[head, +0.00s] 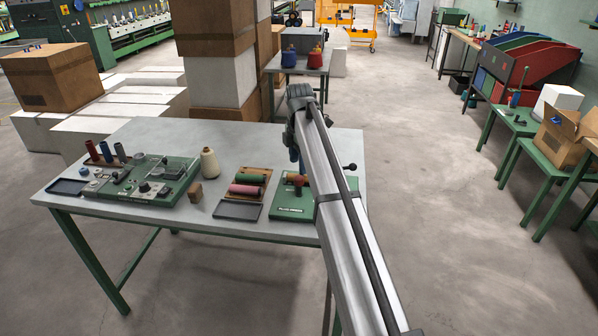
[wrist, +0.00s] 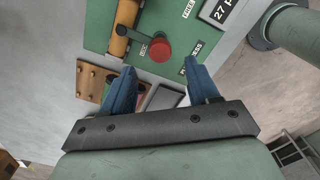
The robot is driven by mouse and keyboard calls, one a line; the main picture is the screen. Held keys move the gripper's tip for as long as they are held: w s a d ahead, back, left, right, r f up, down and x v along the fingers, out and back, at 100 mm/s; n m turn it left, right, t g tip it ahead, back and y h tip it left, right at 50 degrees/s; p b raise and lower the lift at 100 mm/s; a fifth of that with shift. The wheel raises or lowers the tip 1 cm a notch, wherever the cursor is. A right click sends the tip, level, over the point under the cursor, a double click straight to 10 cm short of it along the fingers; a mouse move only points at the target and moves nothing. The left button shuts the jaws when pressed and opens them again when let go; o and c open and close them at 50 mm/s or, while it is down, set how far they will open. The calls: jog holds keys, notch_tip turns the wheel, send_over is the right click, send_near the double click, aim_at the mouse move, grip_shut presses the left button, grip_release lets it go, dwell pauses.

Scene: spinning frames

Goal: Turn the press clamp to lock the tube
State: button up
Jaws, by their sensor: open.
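The green press (head: 291,207) stands on the near right of the grey table, and its plate fills the top of the wrist view (wrist: 95,30). An orange-brown tube (wrist: 121,28) lies on the plate. A dark clamp arm (wrist: 137,39) runs from the tube to a round red knob (wrist: 160,50). The knob is beside the label that seems to read LOCK; the FREE label is farther up and right. My gripper (wrist: 160,72) is open and empty, with its blue fingers on either side below the knob. In the head view my arm partly hides the press and gripper (head: 296,154).
A wooden rack with a green spool (head: 252,178) and a pink spool (head: 245,189) stands left of the press, with a dark tray (head: 238,210) in front. A cream cone (head: 209,163) and a green device (head: 148,182) are farther left. The table's back is mostly clear.

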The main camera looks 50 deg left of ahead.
aim_at(299, 178)
notch_tip(299, 178, up, 8)
dwell(0.4)
dwell(0.4)
